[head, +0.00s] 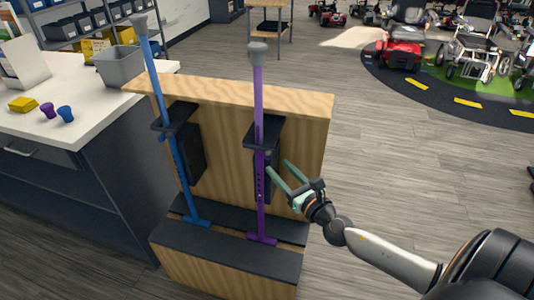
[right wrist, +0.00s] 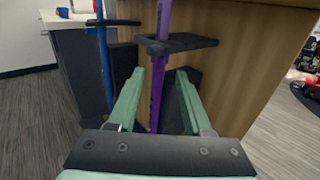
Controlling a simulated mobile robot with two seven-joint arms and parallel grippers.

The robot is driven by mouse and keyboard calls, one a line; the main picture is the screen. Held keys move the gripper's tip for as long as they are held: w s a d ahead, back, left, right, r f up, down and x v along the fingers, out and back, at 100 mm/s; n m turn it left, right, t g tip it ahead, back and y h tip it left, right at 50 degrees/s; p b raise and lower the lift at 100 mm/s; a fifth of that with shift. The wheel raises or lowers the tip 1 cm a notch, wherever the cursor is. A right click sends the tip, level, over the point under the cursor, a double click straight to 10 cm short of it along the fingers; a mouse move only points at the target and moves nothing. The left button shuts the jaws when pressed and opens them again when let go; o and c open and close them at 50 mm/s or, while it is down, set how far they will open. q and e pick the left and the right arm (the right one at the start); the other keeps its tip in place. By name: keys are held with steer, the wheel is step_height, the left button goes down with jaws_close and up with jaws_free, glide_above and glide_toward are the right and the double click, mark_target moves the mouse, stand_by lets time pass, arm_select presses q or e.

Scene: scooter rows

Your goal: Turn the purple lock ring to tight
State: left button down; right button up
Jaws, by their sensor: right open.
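The purple pole (head: 259,100) stands upright in the wooden stand, with a grey cap on top and a row of holes in its lower part. Its lock ring (head: 260,151) seems to be the darker purple part just below the black bracket, but its outline and setting are too small to tell. My right gripper (head: 277,167) is open and empty, just right of the pole below the bracket. In the right wrist view the purple pole (right wrist: 157,98) shows between the open fingers (right wrist: 160,78), beyond them; I see no contact. My left gripper is not in view.
A blue pole (head: 167,110) stands left in the same wooden stand (head: 225,95). Black brackets (head: 266,133) jut out around the poles. A white counter (head: 95,115) with a grey bin (head: 120,66) is at left. Open floor lies to the right.

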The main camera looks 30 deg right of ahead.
steer(key=shift+w, duration=3.6)
steer(key=shift+s+d, duration=0.1)
jaws_close()
steer(key=shift+r, duration=0.1)
